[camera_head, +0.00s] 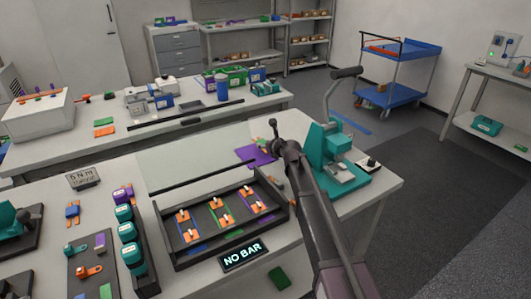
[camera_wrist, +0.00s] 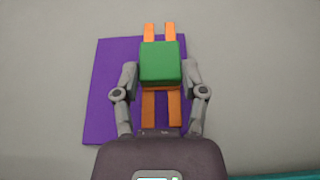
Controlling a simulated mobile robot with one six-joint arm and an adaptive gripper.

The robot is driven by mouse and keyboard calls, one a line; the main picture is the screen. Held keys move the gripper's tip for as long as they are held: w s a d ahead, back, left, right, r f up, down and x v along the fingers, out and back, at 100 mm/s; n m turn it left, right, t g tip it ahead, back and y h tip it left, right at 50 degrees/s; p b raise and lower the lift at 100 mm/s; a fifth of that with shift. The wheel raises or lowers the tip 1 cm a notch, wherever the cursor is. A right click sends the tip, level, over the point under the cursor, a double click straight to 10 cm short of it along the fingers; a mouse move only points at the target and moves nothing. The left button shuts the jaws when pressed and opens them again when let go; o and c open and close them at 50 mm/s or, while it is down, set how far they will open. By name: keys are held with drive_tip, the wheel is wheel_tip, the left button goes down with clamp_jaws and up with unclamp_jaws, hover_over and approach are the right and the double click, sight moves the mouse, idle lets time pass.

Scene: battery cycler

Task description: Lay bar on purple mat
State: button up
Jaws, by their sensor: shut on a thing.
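The bar (camera_wrist: 160,62) has a green block in its middle and two orange strips running out from both ends. In the wrist view it lies between the fingers of my gripper (camera_wrist: 160,78), which is shut on the green block. The purple mat (camera_wrist: 103,100) is behind and below the bar, showing mostly to its left, and the far orange ends reach past its top edge. I cannot tell whether the bar touches the mat. In the head view my gripper (camera_head: 272,146) is over the purple mat (camera_head: 252,157) and hides part of it and of the bar.
A teal lever press (camera_head: 325,150) stands just right of my gripper. A dark tray (camera_head: 165,222) with several orange-and-metal pieces lies in front, beside a "NO BAR" sign (camera_head: 242,253).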

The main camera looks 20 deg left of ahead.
drive_tip(key=shift+f+b, duration=1.3)
drive_tip(key=shift+f, duration=0.25)
drive_tip(key=shift+f, duration=0.15)
drive_tip(key=o, duration=1.2)
drive_tip(key=shift+r, duration=0.3)
drive_tip(key=p+v, duration=0.4)
drive_tip(key=v, duration=0.6)
drive_tip(key=shift+s+d+r, duration=0.15)
drive_tip(key=shift+s+d, duration=0.05)
drive_tip(key=shift+d, duration=0.05)
drive_tip(key=shift+s+d+r+p, duration=0.2)
drive_tip(key=shift+s+d+p, duration=0.2)
drive_tip(key=shift+d, duration=0.1)
